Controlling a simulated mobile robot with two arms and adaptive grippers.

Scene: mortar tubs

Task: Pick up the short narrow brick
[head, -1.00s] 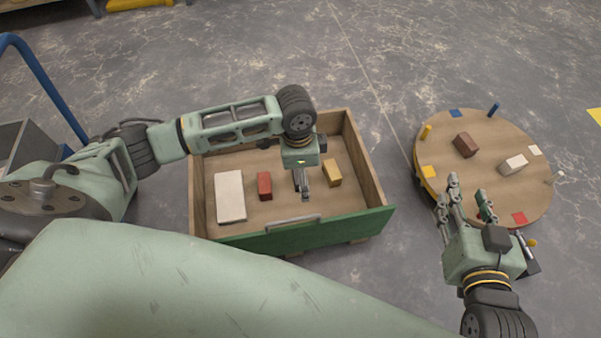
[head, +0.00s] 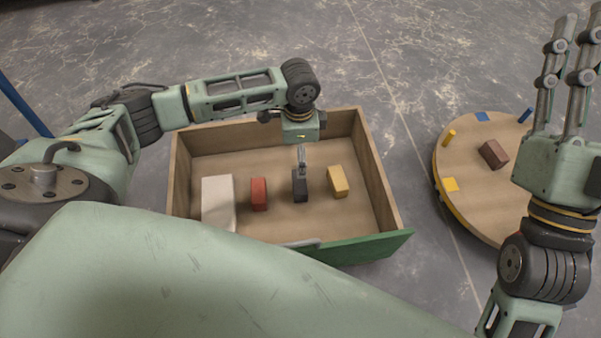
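The wooden box (head: 183,190) holds a large white brick (head: 217,200), a red brick (head: 259,193), a dark grey block (head: 300,189) and a yellow brick (head: 338,181). The red, grey and yellow ones are all small; the grey one looks narrowest. My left gripper (head: 301,165) points down into the box directly over the grey block. Its fingers overlap the block's top in the head view. I cannot tell whether they grip it or how far apart they are. My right gripper (head: 578,28) points up at the right with its fingers apart and empty.
The box has a green front wall (head: 370,248). A round wooden table (head: 465,210) stands to its right with a brown brick (head: 493,154), coloured patches and pegs. My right arm hides part of it. Grey floor lies between them.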

